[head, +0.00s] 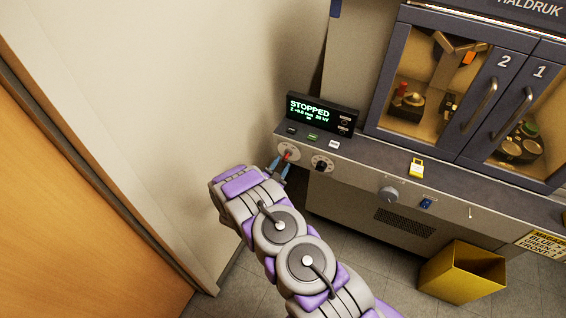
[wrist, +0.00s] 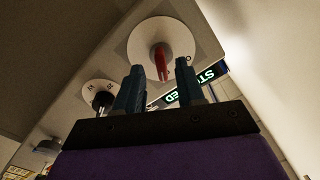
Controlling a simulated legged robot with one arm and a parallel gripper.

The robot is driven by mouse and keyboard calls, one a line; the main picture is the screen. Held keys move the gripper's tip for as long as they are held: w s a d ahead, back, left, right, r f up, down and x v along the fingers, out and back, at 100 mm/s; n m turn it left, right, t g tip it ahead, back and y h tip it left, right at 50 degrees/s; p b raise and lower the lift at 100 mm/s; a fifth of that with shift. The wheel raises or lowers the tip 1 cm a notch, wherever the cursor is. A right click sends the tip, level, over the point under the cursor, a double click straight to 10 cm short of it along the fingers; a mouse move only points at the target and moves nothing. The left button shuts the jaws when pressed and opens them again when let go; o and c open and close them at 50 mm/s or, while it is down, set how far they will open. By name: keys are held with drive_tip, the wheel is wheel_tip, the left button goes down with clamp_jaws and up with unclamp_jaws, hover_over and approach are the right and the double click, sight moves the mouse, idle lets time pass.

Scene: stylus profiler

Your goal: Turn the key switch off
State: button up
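A red switch handle (head: 288,154) sits on a round pale plate at the left end of the machine's front panel. It also shows in the wrist view (wrist: 160,64), where it lies between and beyond my fingertips. My gripper (head: 279,168) is open in front of this plate, with a blue finger on each side of the handle. In the wrist view my fingers (wrist: 159,78) stand apart with nothing clamped; whether they touch the handle I cannot tell. A black knob (head: 321,165) with a marked pale dial is just right. Which control carries a key is too small to tell.
A display (head: 320,112) reading STOPPED stands above several small buttons. Farther right are a grey knob (head: 389,195), a blue control (head: 426,203) and a yellow padlock-shaped item (head: 416,168). A yellow bin (head: 462,272) stands on the floor. A wall is close on the left.

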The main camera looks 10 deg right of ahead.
drive_tip(key=shift+x, duration=1.1)
drive_tip(key=shift+w+d, duration=0.1)
drive_tip(key=shift+w, duration=0.2)
clamp_jaws()
